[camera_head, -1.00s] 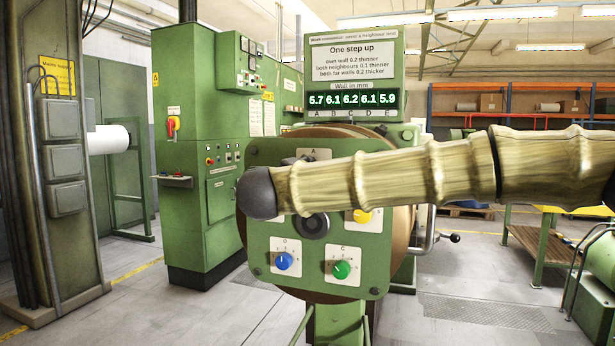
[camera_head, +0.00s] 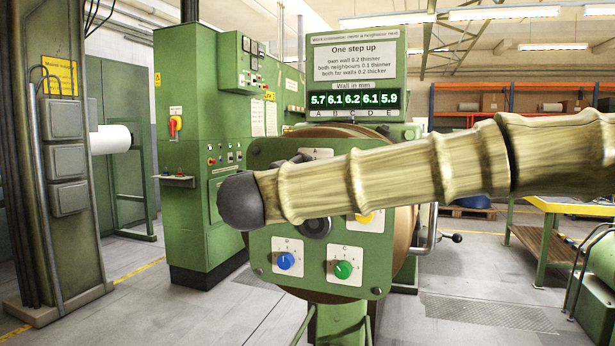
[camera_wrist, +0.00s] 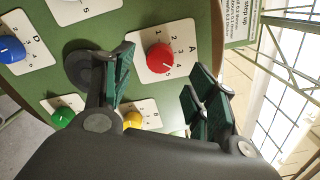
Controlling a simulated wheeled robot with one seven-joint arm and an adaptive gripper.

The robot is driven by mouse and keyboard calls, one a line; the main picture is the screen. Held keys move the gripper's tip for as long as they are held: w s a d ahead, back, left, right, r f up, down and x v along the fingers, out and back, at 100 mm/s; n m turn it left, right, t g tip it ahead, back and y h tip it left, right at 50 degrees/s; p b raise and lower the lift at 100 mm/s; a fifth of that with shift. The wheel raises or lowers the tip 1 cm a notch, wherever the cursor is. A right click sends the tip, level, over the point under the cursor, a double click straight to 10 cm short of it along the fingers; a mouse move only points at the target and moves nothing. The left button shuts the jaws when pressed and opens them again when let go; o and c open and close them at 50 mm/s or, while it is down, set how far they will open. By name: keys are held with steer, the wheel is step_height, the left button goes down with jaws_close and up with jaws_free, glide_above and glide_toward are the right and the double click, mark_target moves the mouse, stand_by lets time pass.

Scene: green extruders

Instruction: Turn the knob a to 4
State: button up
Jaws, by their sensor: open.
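The red knob A (camera_wrist: 160,57) sits on its white scale plate in the wrist view. Its pointer setting is too small to read surely. My gripper (camera_wrist: 162,84) is open, with one dark finger on each side of knob A's plate in the picture, pointing at the panel. No finger visibly touches the knob. In the head view my arm covers knob A; only the top of its plate (camera_head: 316,153) shows. The display (camera_head: 355,103) reads 5.7, 6.1, 6.2, 6.1, 5.9 for A to E.
Yellow knob B (camera_wrist: 133,120), green knob C (camera_wrist: 63,116) and blue knob D (camera_wrist: 11,49) share the green panel (camera_head: 375,262). A dark round hub (camera_head: 315,228) is at its centre. A sign above the display gives one-step wall changes. A lever (camera_head: 452,238) sticks out right.

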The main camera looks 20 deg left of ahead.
steer(key=s, duration=0.6)
steer(key=shift+s+a, duration=0.15)
steer(key=shift+s, duration=0.15)
steer(key=shift+f, duration=0.1)
